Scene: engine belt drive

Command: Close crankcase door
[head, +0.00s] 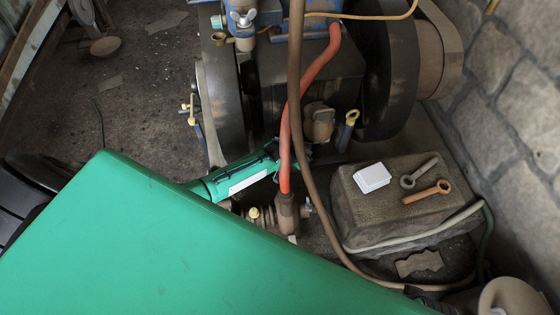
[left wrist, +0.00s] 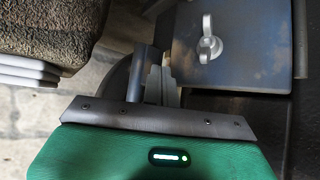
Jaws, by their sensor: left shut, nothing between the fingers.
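A dark bluish metal plate (left wrist: 245,45) with a grey wing-shaped handle (left wrist: 209,40) fills the upper right of the left wrist view; it looks like the crankcase door. Its hinge and how far it stands open cannot be told. My left gripper (left wrist: 158,78) is shut and empty, with its fingertips by the plate's left edge; whether they touch it is unclear. In the head view my left gripper (head: 275,152) is low at the engine's front, beside the orange hose (head: 287,125), which partly hides it. I cannot pick out the door there. My right gripper is not seen.
The engine (head: 310,75) stands between two dark flywheels. A brown hose (head: 297,100) hangs across its front. A stone wall (head: 510,120) bounds the right side.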

